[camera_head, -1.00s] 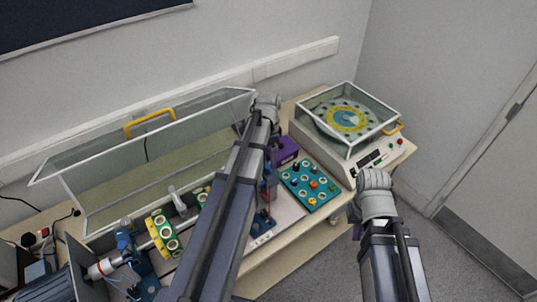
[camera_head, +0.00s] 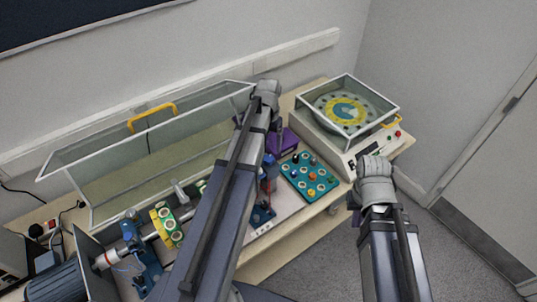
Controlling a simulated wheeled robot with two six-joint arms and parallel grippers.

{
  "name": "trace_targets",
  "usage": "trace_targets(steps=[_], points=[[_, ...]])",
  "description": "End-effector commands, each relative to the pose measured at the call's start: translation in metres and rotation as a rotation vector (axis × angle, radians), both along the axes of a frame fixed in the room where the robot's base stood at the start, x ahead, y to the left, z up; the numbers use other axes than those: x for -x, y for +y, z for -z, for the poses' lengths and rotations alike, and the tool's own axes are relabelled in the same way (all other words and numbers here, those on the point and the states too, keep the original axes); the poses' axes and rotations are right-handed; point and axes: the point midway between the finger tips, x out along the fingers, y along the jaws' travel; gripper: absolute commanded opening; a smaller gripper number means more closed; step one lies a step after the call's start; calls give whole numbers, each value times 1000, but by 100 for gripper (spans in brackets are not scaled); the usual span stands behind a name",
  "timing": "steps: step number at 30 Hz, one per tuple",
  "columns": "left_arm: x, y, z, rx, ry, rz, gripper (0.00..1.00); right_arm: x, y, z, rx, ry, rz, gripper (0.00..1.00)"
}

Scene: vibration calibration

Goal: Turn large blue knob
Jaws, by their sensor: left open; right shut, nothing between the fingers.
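A teal control panel (camera_head: 309,178) lies on the table, carrying several small knobs in different colours. A dark blue knob (camera_head: 295,158) shows at its upper edge; I cannot tell for certain whether it is the large blue knob. My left arm crosses the middle of the view, and its gripper (camera_head: 272,140) is left of the panel, open, its fingers mostly hidden by the arm. My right gripper (camera_head: 355,196) is right of the panel, near the table's front edge, shut and empty, partly hidden by its wrist. Neither gripper visibly touches the panel.
A white machine (camera_head: 366,148) with a clear lid and yellow dial stands right of the panel. A purple box (camera_head: 283,140) is behind the panel.

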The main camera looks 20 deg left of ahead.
Motion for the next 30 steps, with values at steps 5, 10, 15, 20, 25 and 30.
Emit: trace_targets(steps=[5, 10, 15, 20, 25, 30], points=[[1, 0, 0, 0, 0, -257, 86, 0, 0, 0, 0, 0, 0, 0], [2, -1, 0, 0, 0, -350, 86, 0, 0, 0, 0, 0, 0, 0], [2, -1, 1, 0, 0, -355, 86, 0, 0, 1, 0, 0, 0, 0], [1, -1, 9, 0, 0, -354, 86, 0, 0, 9, 0, 0, 0, 0], [2, -1, 26, 0, 0, -353, 86, 0, 0, 26, 0, -1, 1, 0], [2, -1, 48, 0, 1, -352, 86, 0, 0, 48, 1, -1, -1, 0]])
